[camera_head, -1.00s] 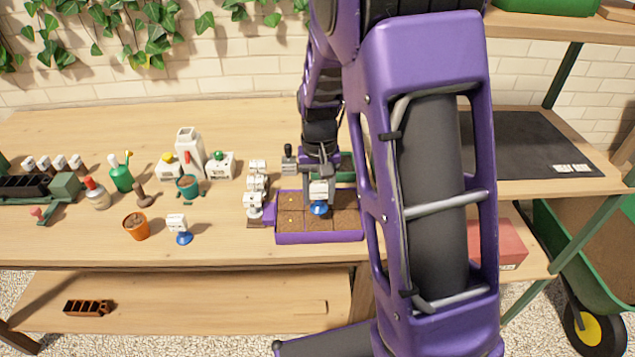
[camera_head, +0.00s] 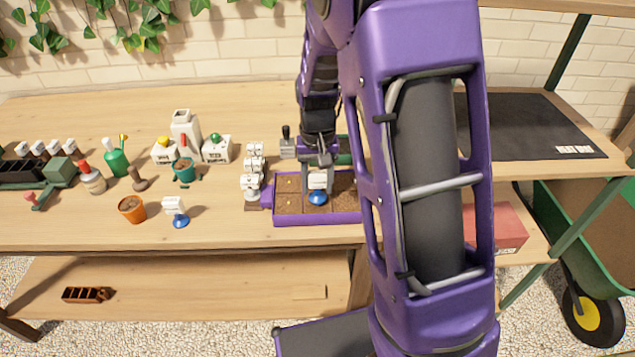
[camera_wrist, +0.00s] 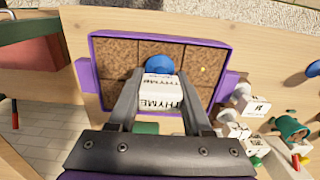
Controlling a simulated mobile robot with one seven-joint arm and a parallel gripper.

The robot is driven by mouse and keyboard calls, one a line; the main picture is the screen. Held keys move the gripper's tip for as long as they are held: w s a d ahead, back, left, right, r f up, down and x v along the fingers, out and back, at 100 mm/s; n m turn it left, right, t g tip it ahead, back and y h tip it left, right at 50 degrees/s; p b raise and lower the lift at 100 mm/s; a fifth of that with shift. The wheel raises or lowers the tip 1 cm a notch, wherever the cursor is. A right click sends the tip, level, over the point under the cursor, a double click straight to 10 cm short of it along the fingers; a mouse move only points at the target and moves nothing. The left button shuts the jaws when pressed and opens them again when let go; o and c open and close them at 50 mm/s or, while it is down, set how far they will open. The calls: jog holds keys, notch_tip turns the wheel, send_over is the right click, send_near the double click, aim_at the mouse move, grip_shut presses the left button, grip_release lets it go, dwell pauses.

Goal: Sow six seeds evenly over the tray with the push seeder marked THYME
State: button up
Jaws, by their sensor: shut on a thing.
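My gripper (camera_wrist: 158,98) is shut on the push seeder (camera_wrist: 160,95), a white block marked THYME with a blue base, as the wrist view shows. In the head view the seeder (camera_head: 318,183) is upright with its blue base at the soil of the purple tray (camera_head: 318,220); I cannot tell whether it touches. The tray (camera_wrist: 98,70) holds brown soil marked off in squares. A small pale speck (camera_wrist: 203,69), perhaps a seed, lies on the soil in one square. Part of the tray is hidden by my arm and gripper.
Several white seeders stand on a rack (camera_head: 252,185) left of the tray. Another white seeder with a blue base (camera_head: 175,211) stands apart near an orange pot (camera_head: 132,209). Bottles and boxes (camera_head: 185,135) stand farther back. A dark mat (camera_head: 530,125) lies at the right.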

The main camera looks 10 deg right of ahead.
jog(key=shift+f+b, duration=0.35)
jog(key=shift+f, duration=0.3)
dwell(0.7)
jog(key=shift+r+p, duration=1.25)
jog(key=shift+r, duration=0.3)
jog(key=w, duration=0.4)
jog(key=w+d, duration=0.1)
jog(key=w, duration=0.1)
jog(key=shift+d+r, duration=0.1)
jog(key=shift+r, duration=0.3)
jog(key=shift+w+d, duration=0.1)
jog(key=shift+w, duration=0.15)
jog(key=shift+w+f, duration=0.1)
jog(key=shift+f, duration=0.05)
jog(key=shift+f+b, duration=0.75)
jog(key=shift+f, duration=0.4)
